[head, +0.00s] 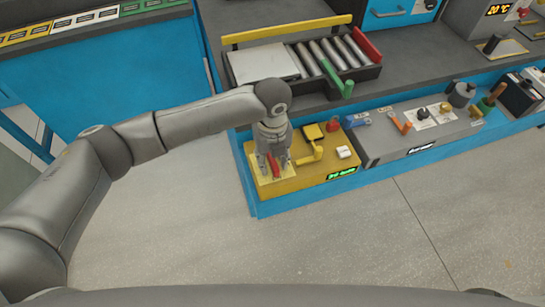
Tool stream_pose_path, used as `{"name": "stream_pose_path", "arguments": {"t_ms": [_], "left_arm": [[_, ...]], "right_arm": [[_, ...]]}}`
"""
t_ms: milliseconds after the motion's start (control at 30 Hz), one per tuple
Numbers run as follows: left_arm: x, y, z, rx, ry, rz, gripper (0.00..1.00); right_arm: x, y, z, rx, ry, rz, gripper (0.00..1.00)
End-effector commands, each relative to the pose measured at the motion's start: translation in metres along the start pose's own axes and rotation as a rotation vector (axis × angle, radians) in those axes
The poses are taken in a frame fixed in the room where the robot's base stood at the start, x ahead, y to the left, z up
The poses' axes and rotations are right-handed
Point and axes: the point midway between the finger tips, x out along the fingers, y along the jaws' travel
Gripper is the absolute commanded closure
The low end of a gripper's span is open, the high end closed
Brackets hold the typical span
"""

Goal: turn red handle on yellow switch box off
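The yellow switch box (312,177) stands at the left end of the low blue-sided bench. Its red handle (275,164) rises from a pale yellow plate (263,179) on the box's left part. My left gripper (273,167) points down over this plate, with its fingers apart and the red handle between them. I cannot tell whether the fingers touch the handle. The gripper hides the handle's upper part and some of the plate. My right gripper is out of view.
A yellow lever (314,151) and a white switch (344,152) sit close right of the gripper on the box. A grey panel (420,138) with levers and knobs adjoins on the right. Behind is a roller tray (265,64). The front floor is clear.

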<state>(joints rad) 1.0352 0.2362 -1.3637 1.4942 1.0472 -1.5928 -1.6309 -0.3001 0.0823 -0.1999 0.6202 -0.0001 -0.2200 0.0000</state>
Motion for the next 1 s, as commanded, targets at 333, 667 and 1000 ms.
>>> {"name": "stream_pose_path", "arguments": {"t_ms": [333,667,1000], "left_arm": [[0.0,0.0,0.0,0.0,0.0,0.0,0.77],[0.0,0.0,0.0,-0.001,0.0,0.0,1.0],[-0.004,-0.001,0.0,-0.096,0.002,0.0,1.0]], "right_arm": [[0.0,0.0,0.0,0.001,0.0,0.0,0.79],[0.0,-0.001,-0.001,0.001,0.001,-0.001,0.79],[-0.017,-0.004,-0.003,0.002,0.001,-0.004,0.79]]}}
